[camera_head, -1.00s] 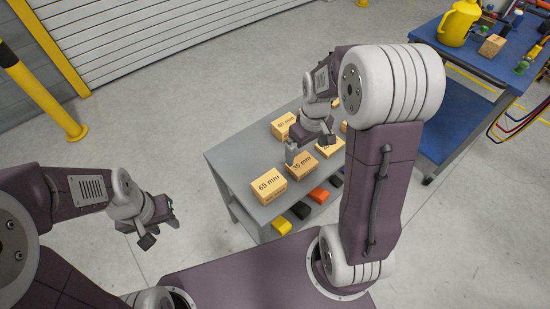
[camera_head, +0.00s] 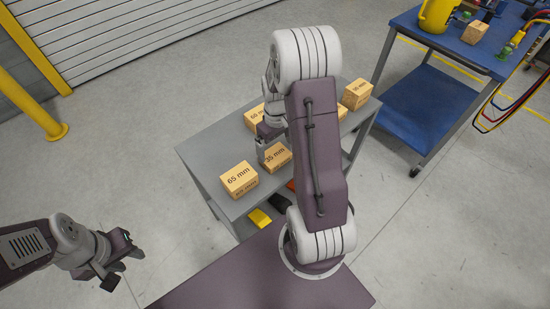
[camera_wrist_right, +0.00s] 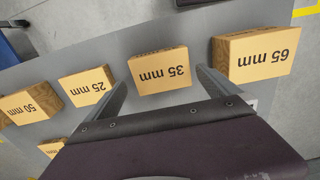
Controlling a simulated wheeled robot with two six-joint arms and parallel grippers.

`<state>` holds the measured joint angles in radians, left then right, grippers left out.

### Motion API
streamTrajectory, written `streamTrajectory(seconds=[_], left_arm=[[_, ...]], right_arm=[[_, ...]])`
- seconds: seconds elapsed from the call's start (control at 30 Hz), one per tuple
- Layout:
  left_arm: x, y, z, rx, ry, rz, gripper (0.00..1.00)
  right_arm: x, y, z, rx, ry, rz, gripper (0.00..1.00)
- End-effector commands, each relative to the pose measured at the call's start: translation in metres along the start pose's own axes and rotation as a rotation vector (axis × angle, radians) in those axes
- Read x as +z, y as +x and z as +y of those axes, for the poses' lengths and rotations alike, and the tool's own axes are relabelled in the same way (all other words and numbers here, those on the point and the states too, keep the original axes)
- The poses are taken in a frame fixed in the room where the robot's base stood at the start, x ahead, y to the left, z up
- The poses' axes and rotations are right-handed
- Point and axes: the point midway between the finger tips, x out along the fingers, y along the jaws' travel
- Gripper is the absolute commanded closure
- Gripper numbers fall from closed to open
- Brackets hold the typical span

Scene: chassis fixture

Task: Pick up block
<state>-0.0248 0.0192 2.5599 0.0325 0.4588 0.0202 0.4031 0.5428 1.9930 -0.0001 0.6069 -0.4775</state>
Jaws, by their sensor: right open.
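Several tan wooden blocks with printed sizes stand on a grey table (camera_head: 205,160). The 35 mm block (camera_head: 278,158) is near the middle; the 65 mm block (camera_head: 238,180) is to its left, nearer me. My right gripper (camera_head: 265,147) is over the table at the 35 mm block, partly hidden by its own arm. In the right wrist view the right gripper (camera_wrist_right: 160,80) is open and empty, and the 35 mm block (camera_wrist_right: 160,72) shows between and beyond its fingers. The 65 mm block (camera_wrist_right: 255,52) is right of them. My left gripper (camera_head: 124,262) is open and empty, off the table.
The 25 mm block (camera_wrist_right: 88,86) and 50 mm block (camera_wrist_right: 30,102) stand left of the fingers in the wrist view. Another block (camera_head: 255,117) is behind. Yellow item (camera_head: 258,219) lies on a lower shelf. A blue cart (camera_head: 425,112) stands at right.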

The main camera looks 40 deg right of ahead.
Motion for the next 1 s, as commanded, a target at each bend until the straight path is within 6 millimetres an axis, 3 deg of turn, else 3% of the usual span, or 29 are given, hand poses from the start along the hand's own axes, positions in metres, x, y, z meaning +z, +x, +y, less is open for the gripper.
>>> streamTrajectory(seconds=[0.07, 0.33, 0.6, 0.67, 0.8, 1.0], left_arm=[[0.000, 0.000, 0.000, 0.000, 0.000, 0.000, 0.64], [0.001, 0.008, 0.000, 0.000, 0.000, 0.000, 0.64], [0.001, 0.008, 0.000, 0.000, 0.000, 0.000, 0.64], [0.001, 0.008, 0.000, 0.000, 0.000, 0.000, 0.64], [0.001, 0.008, 0.000, 0.000, 0.000, 0.000, 0.64], [0.001, 0.008, 0.000, 0.000, 0.000, 0.000, 0.64]], right_arm=[[0.000, 0.002, 0.000, 0.000, 0.000, 0.000, 0.00], [-0.001, 0.047, -0.001, -0.001, 0.000, -0.001, 0.00], [-0.002, 0.052, -0.001, 0.001, 0.000, 0.001, 0.00], [-0.002, 0.052, -0.001, 0.001, 0.000, 0.001, 0.14], [-0.002, 0.051, -0.001, 0.001, 0.000, 0.001, 0.53], [-0.002, 0.051, -0.001, 0.001, 0.000, 0.001, 0.54]])
